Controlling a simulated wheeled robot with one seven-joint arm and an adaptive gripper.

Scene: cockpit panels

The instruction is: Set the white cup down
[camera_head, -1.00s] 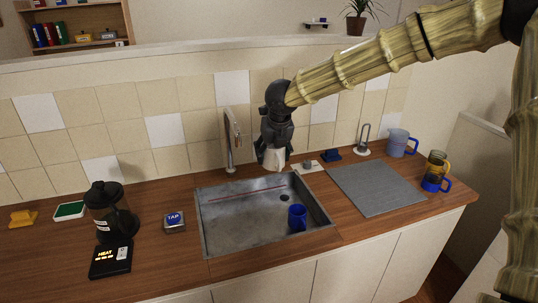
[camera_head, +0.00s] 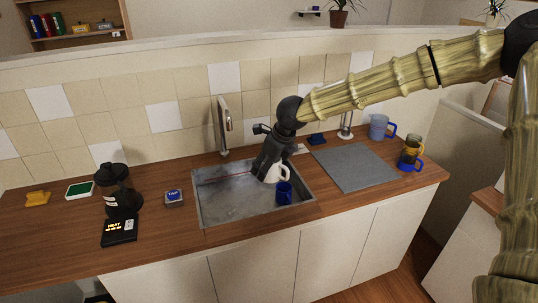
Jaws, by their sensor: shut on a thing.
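The white cup (camera_head: 276,173) is in my gripper (camera_head: 268,170), over the right part of the metal sink (camera_head: 225,205). The dark fingers are at the cup's left side, and the gripper is tilted down to the left. A blue mug (camera_head: 284,193) stands in the sink just in front of the white cup and overlaps it in the picture. I cannot tell whether the white cup touches the sink floor or the blue mug.
The faucet (camera_head: 223,127) rises behind the sink. A grey mat (camera_head: 355,168) lies clear to the right, with a light blue pitcher (camera_head: 379,127), an amber mug (camera_head: 411,150) and another blue mug (camera_head: 410,161) beyond it.

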